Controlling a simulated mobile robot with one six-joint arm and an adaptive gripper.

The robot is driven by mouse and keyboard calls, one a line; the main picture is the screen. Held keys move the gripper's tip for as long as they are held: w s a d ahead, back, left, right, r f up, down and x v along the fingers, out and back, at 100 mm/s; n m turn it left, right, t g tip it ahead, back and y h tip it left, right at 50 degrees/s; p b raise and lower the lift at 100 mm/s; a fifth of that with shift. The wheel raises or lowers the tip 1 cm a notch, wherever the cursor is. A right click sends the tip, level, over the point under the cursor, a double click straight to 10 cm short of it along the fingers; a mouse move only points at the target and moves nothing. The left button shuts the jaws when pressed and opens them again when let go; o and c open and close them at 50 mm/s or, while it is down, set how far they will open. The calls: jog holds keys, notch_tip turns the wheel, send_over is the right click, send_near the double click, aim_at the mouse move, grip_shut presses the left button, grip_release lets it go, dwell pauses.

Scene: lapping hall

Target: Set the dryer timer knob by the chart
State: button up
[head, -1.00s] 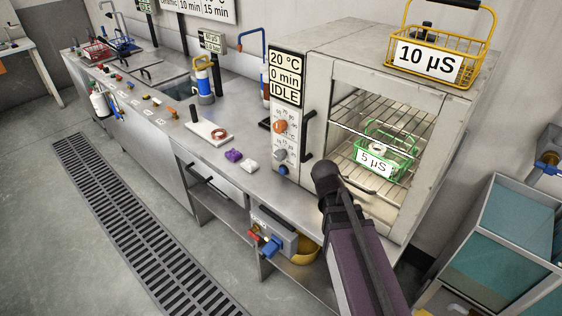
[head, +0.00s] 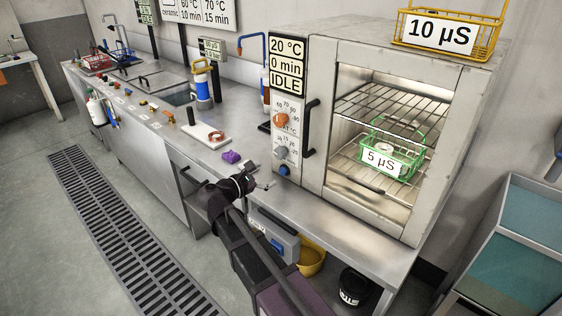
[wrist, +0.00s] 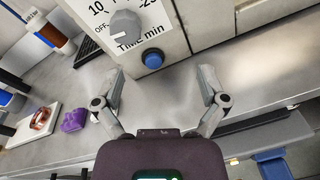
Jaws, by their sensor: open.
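The dryer (head: 455,130) carries a display (head: 287,66) reading 20 °C, 0 min, IDLE. Below it is an orange temperature knob (head: 280,120), then the grey timer knob (head: 280,152), then a blue button (head: 284,171). The timer knob also shows in the wrist view (wrist: 125,26), above the label "Time min" and near an OFF mark. My gripper (head: 258,177) is open and empty, below and in front of the knob panel, apart from it. Both fingers show spread in the wrist view (wrist: 160,75). The wall chart (head: 200,12) is cut off and reads 60 °C 10 min, 70 °C 15 min.
A green basket (head: 375,158) marked 5 µS is on a rack inside the dryer. A yellow basket (head: 490,32) marked 10 µS stands on top. A purple item (head: 231,156) and a white tray (head: 205,137) lie on the counter left. A dryer handle (head: 309,128) juts out beside the panel.

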jog(key=n+t, duration=0.2)
send_near(278, 154)
jog(key=v, duration=0.3)
jog(key=shift+w+r+b, duration=0.1)
jog(key=shift+w+b, duration=0.1)
jog(key=shift+b, duration=0.15)
jog(key=shift+d, duration=0.1)
jog(key=x, duration=1.3)
jog(key=shift+w+d, duration=0.2)
jog(key=shift+w, duration=0.1)
jog(key=shift+c, duration=0.2)
jog(key=c, duration=1.1)
